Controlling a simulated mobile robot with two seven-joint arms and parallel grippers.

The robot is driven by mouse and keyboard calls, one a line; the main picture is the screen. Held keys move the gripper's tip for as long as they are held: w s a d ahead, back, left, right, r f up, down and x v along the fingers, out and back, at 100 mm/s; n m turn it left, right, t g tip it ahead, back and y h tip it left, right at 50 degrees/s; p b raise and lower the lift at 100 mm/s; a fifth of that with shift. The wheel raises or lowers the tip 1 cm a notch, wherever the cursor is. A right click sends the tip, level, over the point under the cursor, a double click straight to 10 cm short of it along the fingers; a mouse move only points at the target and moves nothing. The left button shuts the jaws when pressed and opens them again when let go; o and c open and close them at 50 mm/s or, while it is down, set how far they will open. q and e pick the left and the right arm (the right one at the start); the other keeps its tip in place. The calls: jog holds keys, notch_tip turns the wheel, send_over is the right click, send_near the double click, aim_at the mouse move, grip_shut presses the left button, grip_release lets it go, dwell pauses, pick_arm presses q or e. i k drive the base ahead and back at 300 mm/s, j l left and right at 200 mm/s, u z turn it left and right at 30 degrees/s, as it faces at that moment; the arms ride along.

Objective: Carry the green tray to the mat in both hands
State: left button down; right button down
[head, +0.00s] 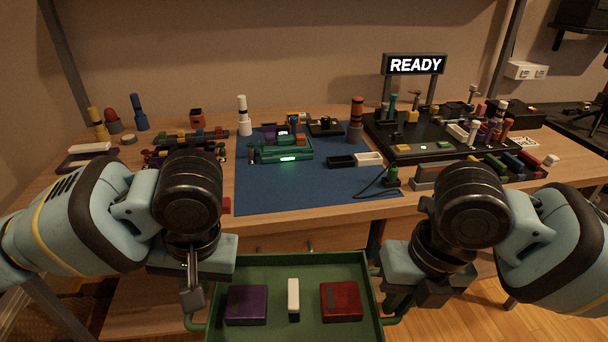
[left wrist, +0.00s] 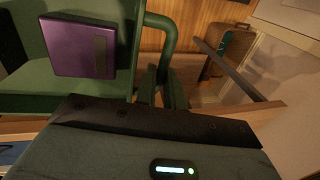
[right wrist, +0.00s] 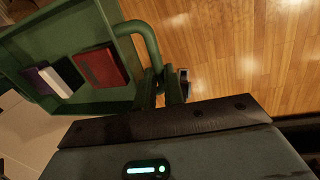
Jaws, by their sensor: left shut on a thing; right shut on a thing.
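The green tray (head: 270,276) is at the bottom of the head view, in front of the table and cut off by the lower edge. It carries a purple box (head: 246,305), a white block (head: 293,299) and a red box (head: 341,301). My left gripper (head: 192,300) is shut on the tray's left handle, which shows in the left wrist view (left wrist: 160,35). My right gripper (head: 398,298) is shut on the right handle, which shows in the right wrist view (right wrist: 143,35). The blue mat (head: 300,188) lies on the table beyond the tray.
A green device (head: 285,150) with a lit strip stands on the mat's back part. A black board (head: 410,150) under a READY sign (head: 414,65) is farther right. The mat's front is clear.

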aim_at(303, 192)
jog(key=i, duration=1.05)
